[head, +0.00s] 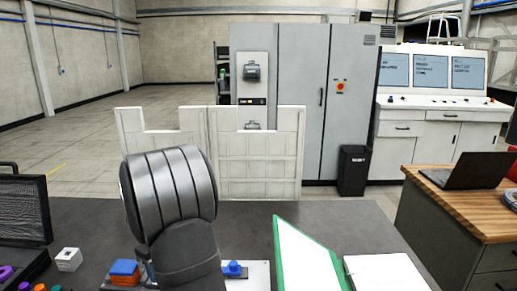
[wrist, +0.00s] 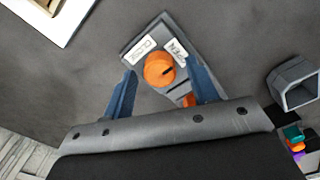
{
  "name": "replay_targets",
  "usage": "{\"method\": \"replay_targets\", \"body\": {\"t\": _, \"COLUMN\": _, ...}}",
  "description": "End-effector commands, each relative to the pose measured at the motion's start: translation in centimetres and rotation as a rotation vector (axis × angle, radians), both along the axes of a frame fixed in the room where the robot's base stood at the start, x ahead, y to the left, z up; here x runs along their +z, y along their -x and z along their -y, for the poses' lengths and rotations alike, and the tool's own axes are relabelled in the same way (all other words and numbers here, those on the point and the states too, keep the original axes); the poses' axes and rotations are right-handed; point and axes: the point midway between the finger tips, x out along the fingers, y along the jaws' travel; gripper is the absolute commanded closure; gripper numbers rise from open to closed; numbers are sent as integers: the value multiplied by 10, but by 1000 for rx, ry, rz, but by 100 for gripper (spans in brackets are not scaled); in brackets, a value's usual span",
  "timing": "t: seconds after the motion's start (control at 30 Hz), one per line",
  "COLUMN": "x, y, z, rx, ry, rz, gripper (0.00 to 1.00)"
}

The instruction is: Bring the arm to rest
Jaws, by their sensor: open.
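In the wrist view, my gripper (wrist: 160,67) shows two blue fingers spread apart, with nothing held between them. Beyond the fingers is a grey plate-like fixture (wrist: 140,45) with an orange round knob (wrist: 159,70) and two white labels. The knob appears in the gap between the fingers; I cannot tell how far below them it is. More orange shows beside the right finger, partly hidden. In the head view, my arm stands over the front of the dark table, and its fingers are hidden there.
The wrist view shows a grey hollow box (wrist: 296,84). A wooden desk stands right.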

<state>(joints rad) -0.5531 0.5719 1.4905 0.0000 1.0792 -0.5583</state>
Motion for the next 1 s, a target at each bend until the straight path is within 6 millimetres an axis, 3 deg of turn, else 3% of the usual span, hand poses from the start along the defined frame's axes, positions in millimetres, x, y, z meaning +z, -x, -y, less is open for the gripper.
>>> {"method": "replay_targets", "body": {"t": 1.0, "x": 0, "y": 0, "z": 0, "rx": 811, "ry": 0, "rz": 0, "gripper": 47}}
